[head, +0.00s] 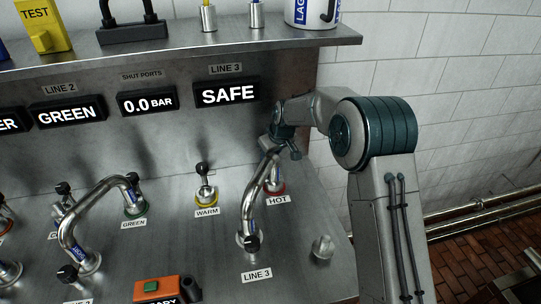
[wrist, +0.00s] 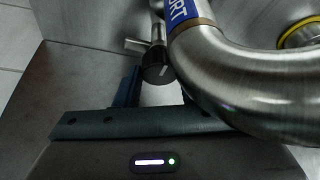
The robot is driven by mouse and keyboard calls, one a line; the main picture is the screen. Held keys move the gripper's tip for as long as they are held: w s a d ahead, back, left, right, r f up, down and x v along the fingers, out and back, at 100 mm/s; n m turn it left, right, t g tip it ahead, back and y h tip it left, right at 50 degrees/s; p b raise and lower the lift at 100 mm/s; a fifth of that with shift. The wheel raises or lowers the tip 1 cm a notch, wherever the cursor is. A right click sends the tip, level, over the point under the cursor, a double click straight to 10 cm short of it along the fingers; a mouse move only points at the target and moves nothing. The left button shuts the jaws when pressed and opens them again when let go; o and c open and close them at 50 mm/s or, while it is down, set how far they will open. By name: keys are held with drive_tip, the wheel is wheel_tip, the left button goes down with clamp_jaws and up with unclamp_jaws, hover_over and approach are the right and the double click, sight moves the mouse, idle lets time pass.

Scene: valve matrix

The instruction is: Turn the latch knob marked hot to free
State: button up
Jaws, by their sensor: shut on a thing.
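The HOT label (head: 278,200) stands in front of the red-ringed hot port (head: 277,188), where the far end of the bent metal pipe (head: 252,200) comes down. In the wrist view a black latch knob (wrist: 157,68) with a pale pointer line sits beside the same pipe (wrist: 235,75), below its blue band. My gripper (head: 281,147) is at the hot end of the pipe in the head view. In the wrist view my gripper (wrist: 157,92) is shut on the black knob; the pipe hides part of its right side. The knob is not clear in the head view.
The SAFE display (head: 225,93) is on the panel just left of my wrist. The yellow-ringed WARM port (head: 206,196) is left of the pipe. A second bent pipe (head: 85,215) stands further left. A shelf (head: 230,42) overhangs the panel. A metal stub (head: 323,247) stands at right.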

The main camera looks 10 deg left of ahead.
drive_tip(key=o, duration=1)
drive_tip(key=shift+r, duration=0.1)
drive_tip(key=b+v, duration=0.2)
drive_tip(key=v, duration=1.1)
drive_tip(key=shift+r, duration=0.3)
drive_tip(key=shift+s+d, duration=0.1)
